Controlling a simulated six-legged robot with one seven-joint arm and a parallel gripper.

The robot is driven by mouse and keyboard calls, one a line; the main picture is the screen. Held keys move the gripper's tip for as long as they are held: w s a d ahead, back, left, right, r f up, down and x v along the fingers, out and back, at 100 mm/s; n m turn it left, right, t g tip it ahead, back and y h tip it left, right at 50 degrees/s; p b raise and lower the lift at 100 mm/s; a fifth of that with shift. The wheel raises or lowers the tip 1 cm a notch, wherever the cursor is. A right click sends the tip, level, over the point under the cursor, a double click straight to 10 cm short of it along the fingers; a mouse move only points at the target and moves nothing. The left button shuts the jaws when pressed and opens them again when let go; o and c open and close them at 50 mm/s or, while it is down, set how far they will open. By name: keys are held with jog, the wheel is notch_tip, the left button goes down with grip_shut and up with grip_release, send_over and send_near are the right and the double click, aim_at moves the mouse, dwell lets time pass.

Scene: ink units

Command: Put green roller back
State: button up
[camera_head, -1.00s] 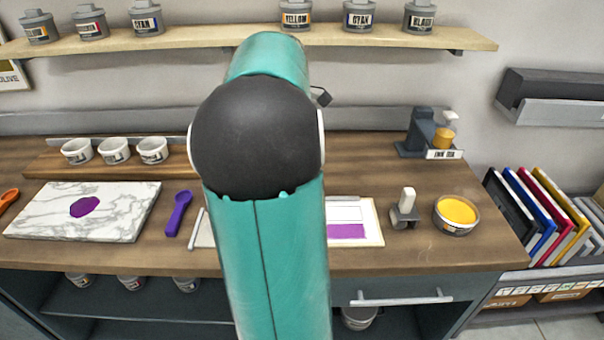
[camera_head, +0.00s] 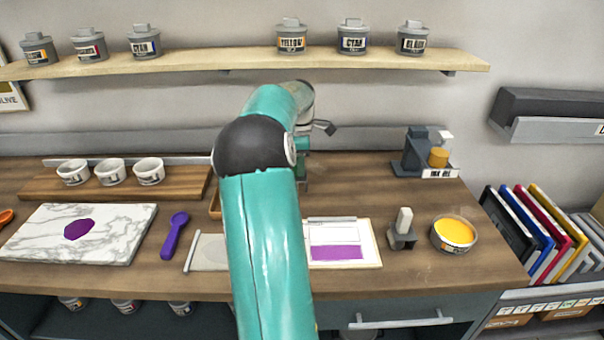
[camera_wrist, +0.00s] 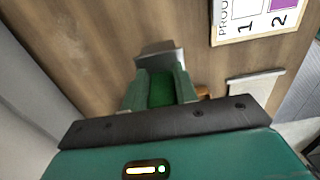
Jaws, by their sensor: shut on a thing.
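My gripper (camera_wrist: 160,95) is shut on a dark green piece (camera_wrist: 160,88), which I take to be the green roller. A grey part (camera_wrist: 158,53) extends beyond the fingertips, above the wooden counter. The fingers hide most of the held thing. In the head view my gripper (camera_head: 303,158) is partly hidden behind my arm, over the back middle of the counter. A wooden tray edge (camera_head: 214,206) shows just left of my arm; the rest of it is hidden.
A proof sheet (camera_head: 340,267) and grey plate (camera_head: 208,252) lie near my arm. A grey roller-like tool with a white handle (camera_head: 403,230) and yellow ink tin (camera_head: 454,234) stand right. A marble slab (camera_head: 120,220) and purple spoon (camera_head: 174,236) lie left. A shelf (camera_head: 200,66) hangs above.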

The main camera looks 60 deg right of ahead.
jog(key=shift+d+f, duration=0.5)
jog(key=shift+f, duration=0.05)
notch_tip(320, 180, down, 2)
jog(key=shift+d+f, duration=0.15)
jog(key=shift+f, duration=0.45)
jog(key=shift+f, duration=0.45)
jog(key=o, duration=1)
jog(key=shift+w+f, duration=0.1)
jog(key=shift+f, duration=0.05)
notch_tip(320, 180, up, 13)
jog(key=shift+r, duration=0.1)
